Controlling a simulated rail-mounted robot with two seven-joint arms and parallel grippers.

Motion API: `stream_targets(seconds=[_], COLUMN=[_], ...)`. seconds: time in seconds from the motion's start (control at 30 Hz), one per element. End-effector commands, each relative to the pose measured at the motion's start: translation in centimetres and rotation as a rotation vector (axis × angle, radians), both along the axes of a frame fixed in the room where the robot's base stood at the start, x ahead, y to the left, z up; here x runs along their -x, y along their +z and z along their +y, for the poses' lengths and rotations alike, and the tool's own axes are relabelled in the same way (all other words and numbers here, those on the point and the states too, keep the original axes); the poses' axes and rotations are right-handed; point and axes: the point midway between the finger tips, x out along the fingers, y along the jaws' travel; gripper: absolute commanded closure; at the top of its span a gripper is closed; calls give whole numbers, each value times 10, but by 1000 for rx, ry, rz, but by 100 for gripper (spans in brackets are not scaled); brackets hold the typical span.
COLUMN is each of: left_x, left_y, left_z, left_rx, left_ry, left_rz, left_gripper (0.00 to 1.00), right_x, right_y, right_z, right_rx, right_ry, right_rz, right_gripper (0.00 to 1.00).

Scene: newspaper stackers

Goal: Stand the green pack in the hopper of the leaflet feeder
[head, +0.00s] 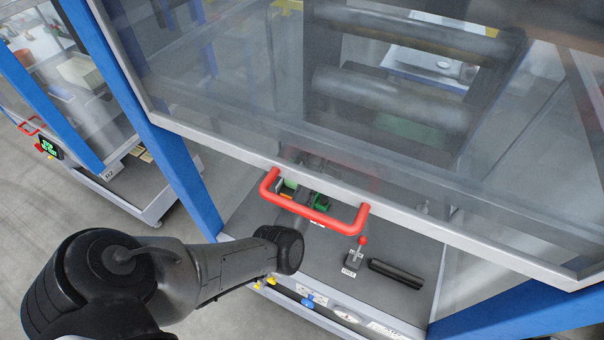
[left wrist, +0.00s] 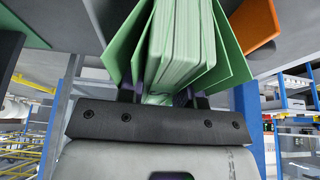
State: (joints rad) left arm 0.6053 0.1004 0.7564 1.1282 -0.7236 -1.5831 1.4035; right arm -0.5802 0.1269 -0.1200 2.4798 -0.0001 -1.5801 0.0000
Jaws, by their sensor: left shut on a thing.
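In the left wrist view, my left gripper (left wrist: 165,97) is shut on the green pack (left wrist: 176,45), a thick block of pale green sheets with its edges toward the camera. Green panels (left wrist: 234,52) slant outward on both sides of it, and an orange panel (left wrist: 252,24) is at the upper right. I cannot tell whether these panels belong to the hopper, or whether the pack touches them. In the head view, small green and orange parts (head: 291,187) show behind the red handle. My left arm reaches in below the guard; its fingers are not clear there. My right gripper is out of view.
A clear guard door (head: 240,90) with a grey frame and red handle (head: 315,215) hangs above my left arm. A red-knobbed lever (head: 354,256) and a black bar (head: 396,273) are on the grey deck. Blue posts (head: 165,150) flank the machine.

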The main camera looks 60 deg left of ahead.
Motion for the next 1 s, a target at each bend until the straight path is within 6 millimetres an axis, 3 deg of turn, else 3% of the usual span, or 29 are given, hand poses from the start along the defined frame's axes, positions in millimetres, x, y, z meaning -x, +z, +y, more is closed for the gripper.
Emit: stream_targets(seconds=[0.13,0.17,0.43,0.77,1.0], left_x=[0,0,0,-1,-9], left_y=[-3,-2,-2,0,34], left_z=[0,0,0,-1,-13], left_rx=[-2,-2,0,0,-1], left_ry=[1,1,1,0,-1], left_rz=[-1,-1,0,0,-3], left_gripper=[100,66,40,38,38], right_x=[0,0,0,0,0], right_y=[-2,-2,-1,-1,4], right_z=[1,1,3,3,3], right_rx=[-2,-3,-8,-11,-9], right_ry=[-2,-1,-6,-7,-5], right_rz=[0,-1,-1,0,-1], right_gripper=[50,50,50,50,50])
